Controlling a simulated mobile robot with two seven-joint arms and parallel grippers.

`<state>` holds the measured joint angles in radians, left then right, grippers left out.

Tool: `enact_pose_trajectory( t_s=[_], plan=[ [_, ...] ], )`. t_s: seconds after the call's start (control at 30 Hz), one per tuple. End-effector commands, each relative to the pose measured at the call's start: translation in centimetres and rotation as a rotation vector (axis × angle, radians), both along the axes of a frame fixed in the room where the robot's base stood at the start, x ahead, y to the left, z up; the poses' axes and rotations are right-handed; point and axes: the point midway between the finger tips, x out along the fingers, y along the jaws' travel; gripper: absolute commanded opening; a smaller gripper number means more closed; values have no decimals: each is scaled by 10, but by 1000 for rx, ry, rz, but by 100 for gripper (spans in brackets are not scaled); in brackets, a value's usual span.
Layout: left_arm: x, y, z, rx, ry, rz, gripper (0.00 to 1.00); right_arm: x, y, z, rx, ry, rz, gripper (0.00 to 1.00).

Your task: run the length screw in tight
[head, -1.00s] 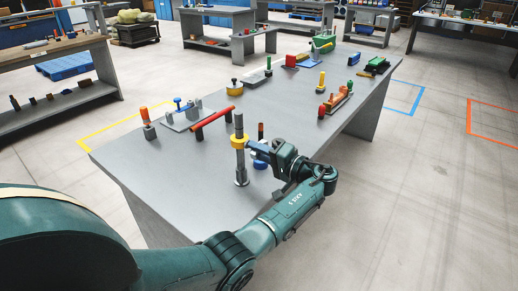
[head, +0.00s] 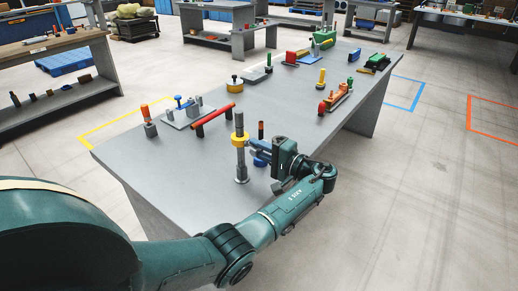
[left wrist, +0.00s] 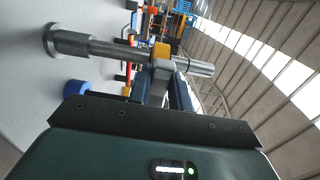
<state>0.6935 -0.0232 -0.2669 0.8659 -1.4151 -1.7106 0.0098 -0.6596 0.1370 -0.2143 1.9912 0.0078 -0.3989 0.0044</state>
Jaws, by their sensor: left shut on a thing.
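The tube expander (head: 240,160) stands upright near the front of the grey table: a grey rod on a round foot with a yellow collar (head: 240,139) high on it. It lies sideways in the left wrist view (left wrist: 110,48), its foot at the left. My left gripper (head: 254,147) reaches the collar from the right. Its fingers (left wrist: 161,80) are shut on a small grey part at the collar, seemingly the length screw (left wrist: 163,66). The fingers hide much of it, so I cannot tell how deep it sits. My right gripper is not in view.
A blue round piece (head: 261,159) and a dark, orange-topped peg (head: 261,130) stand close behind the gripper. A red bar (head: 216,115) on dark supports stands to the left. More tools lie farther back on the table (head: 190,185), whose front left is clear.

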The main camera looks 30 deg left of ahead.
Motion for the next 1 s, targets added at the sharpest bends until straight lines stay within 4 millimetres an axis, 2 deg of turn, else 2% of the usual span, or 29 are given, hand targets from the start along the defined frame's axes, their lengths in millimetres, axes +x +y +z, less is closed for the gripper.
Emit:
enact_pose_trajectory(
  t_s=[0.03,0.07,0.33,0.57,0.67,0.77,1.0],
  plan=[
    [1,-1,1,2,1,-5,0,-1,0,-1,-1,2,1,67],
    [1,-1,1,2,0,-5,21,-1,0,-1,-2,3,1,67],
    [0,0,1,1,0,-2,42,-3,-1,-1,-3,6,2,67],
    [0,-1,0,0,0,-2,42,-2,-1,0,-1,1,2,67],
    [0,-7,-1,-1,-1,-3,42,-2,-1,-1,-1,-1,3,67],
    [-1,-22,-3,-2,-1,-4,42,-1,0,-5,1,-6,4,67],
    [-5,-76,-4,-2,-1,-5,42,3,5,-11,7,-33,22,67]
  ],
)
